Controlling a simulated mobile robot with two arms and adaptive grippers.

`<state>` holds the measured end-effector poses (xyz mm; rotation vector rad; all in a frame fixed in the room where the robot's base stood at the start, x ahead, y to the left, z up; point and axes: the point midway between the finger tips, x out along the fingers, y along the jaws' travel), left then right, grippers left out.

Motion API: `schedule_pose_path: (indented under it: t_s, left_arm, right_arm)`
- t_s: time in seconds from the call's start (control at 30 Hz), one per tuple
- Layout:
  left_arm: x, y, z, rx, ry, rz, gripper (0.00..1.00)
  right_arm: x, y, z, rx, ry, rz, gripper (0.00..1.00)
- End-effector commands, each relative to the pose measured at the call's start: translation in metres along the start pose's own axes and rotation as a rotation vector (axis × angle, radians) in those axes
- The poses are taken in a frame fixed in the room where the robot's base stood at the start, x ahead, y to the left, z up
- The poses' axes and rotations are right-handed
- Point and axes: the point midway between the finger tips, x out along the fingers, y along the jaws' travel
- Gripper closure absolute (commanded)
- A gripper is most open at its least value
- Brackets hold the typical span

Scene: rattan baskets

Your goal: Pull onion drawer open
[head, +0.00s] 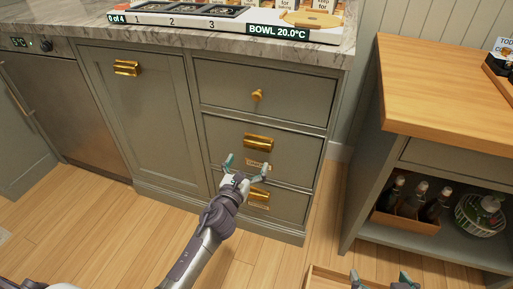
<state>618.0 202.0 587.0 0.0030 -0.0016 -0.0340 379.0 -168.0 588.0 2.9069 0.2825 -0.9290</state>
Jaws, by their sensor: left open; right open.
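A grey-green cabinet holds a stack of three shut drawers. The top drawer (225,90) has a round brass knob (257,95). The middle drawer (220,135) has a brass cup handle (258,142) with a small label below it. The bottom drawer (290,207) has a similar brass handle (259,194) and a small label. The labels are too small to read, so I cannot tell which drawer is for onions. My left gripper (247,166) is open and empty, in front of the middle drawer's lower part, above the bottom handle. My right gripper (382,278) is open at the bottom edge.
A marble counter (200,38) overhangs the drawers and carries a tray and a display. A wooden-topped unit (440,90) stands at right, with bottles in a crate (402,222) and a basket on its shelf. A wooden box edge (318,272) lies beside my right gripper.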

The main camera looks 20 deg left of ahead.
Motion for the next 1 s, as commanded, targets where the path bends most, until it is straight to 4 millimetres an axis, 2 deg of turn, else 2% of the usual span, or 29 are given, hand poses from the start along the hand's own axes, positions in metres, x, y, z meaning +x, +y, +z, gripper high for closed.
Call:
schedule_pose_path:
  t_s: [0.03, 0.2, 0.4, 0.6, 0.83, 1.0]
  left_arm:
    - [0.013, 0.000, -0.001, -0.001, -0.003, 0.000, 0.00]
    - [0.048, 0.000, -0.002, -0.002, -0.001, 0.000, 0.00]
    - [0.072, 0.000, -0.002, -0.003, 0.001, 0.001, 0.00]
    - [0.081, 0.000, -0.001, -0.003, 0.001, 0.000, 0.00]
    - [0.081, 0.000, -0.001, -0.003, 0.002, 0.000, 0.00]
    - [0.080, 0.000, -0.001, -0.003, 0.002, 0.000, 0.27]
  right_arm:
    - [0.003, -0.001, -0.006, 0.000, 0.040, -0.003, 0.00]
    - [0.005, -0.006, -0.035, -0.001, 0.199, -0.013, 0.00]
    - [0.002, -0.009, -0.063, -0.001, 0.351, -0.021, 0.00]
    - [-0.001, -0.011, -0.074, 0.000, 0.410, -0.025, 0.00]
    - [-0.001, -0.011, -0.075, 0.000, 0.413, -0.025, 0.00]
    - [-0.001, -0.011, -0.075, 0.000, 0.413, -0.024, 0.00]
